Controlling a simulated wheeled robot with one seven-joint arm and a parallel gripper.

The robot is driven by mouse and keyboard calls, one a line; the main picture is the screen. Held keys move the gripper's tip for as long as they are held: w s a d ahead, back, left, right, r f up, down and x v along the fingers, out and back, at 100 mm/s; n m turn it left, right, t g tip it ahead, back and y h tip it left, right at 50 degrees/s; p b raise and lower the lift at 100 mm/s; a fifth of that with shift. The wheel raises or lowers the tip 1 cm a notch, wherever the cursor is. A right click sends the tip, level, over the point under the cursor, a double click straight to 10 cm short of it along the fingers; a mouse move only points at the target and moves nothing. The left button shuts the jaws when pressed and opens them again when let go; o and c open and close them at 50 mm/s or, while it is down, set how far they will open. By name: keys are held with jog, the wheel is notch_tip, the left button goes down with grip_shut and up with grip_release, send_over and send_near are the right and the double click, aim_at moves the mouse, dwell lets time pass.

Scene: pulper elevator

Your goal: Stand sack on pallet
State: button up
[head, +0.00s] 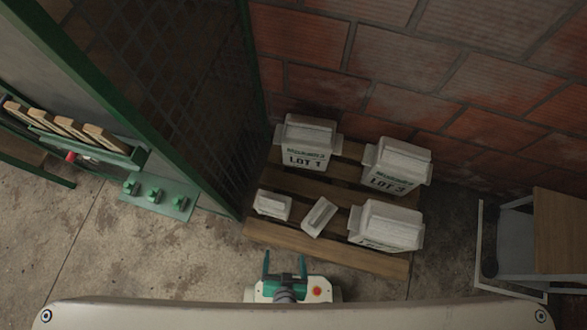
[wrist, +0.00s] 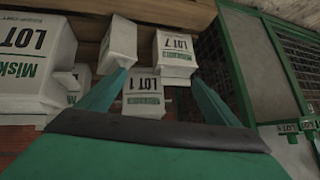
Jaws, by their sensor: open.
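The wooden pallet (head: 283,237) stands against the brick wall and carries several white sacks. One small sack (head: 319,217) sits skewed near the front middle, its plain side showing; it seems to be lying down. In the wrist view this sack (wrist: 119,42) is just beyond the left fingertip. A small upright sack (head: 272,205) left of it reads LOT 7 in the wrist view (wrist: 174,50). Larger sacks are LOT 1 (head: 308,143), LOT 3 (head: 397,165) and one at front right (head: 387,226). My gripper (head: 284,262) is open and empty, in front of the pallet.
A green mesh fence (head: 185,90) runs along the pallet's left. A wood-topped stand (head: 560,235) is at right. Bare concrete floor (head: 190,260) lies left of my gripper.

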jog(key=w+d+r+n+t, duration=0.1)
jog(key=w+r+t, duration=0.1)
jog(key=r, duration=1.2)
jog(key=w+d+r+n+t, duration=0.1)
jog(key=r+t, duration=0.3)
jog(key=r, duration=1.1)
jog(key=shift+w+d+r+t, duration=0.3)
jog(key=shift+w+d, duration=0.2)
jog(key=shift+w, duration=0.25)
